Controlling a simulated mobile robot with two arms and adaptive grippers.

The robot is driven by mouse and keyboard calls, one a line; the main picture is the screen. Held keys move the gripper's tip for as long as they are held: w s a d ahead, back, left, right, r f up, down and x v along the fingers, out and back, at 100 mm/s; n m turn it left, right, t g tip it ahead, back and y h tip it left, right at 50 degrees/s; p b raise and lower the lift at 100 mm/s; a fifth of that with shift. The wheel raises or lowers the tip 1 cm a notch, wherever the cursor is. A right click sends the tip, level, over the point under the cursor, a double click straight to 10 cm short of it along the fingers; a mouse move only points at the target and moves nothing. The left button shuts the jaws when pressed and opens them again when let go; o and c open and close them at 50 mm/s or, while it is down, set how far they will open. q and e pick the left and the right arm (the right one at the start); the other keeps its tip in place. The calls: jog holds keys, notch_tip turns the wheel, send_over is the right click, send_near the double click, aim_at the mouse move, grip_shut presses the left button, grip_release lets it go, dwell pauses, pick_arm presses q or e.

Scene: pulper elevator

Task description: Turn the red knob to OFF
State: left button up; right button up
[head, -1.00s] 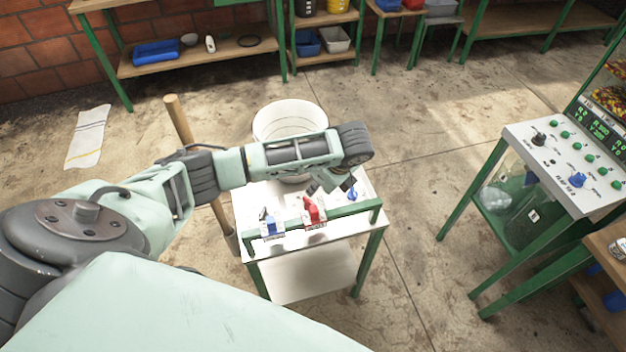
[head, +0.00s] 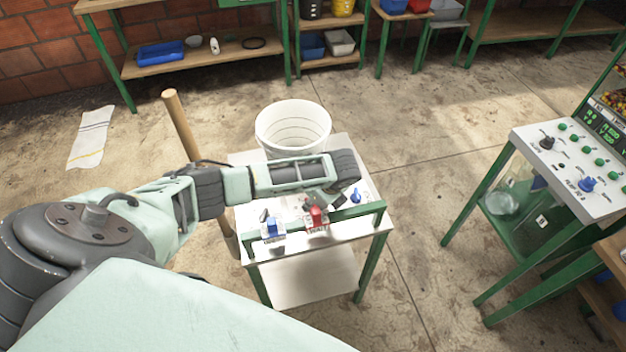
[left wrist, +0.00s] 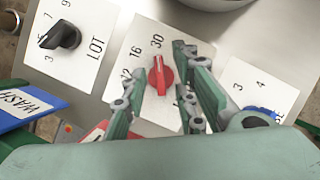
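The red knob (left wrist: 160,75) sits on a white dial plate marked 12, 16 and 30 in the left wrist view. Its pale pointer line faces roughly toward the 30. No OFF mark is readable. My left gripper (left wrist: 162,84) is open, with its green fingers on either side of the knob. I cannot tell whether either finger touches it. In the head view my left gripper (head: 318,204) is low over the small metal table (head: 330,240), and the arm hides the red knob. My right gripper is not in view.
A black knob (left wrist: 62,36) marked LOT and a blue knob (left wrist: 262,112) flank the red one. A blue WASH tag (left wrist: 25,108) and a red tag (head: 316,217) stand near the green rail. A white bucket (head: 292,125) stands behind. A control panel (head: 570,165) stands at right.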

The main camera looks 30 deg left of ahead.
pick_arm(q)
grip_shut()
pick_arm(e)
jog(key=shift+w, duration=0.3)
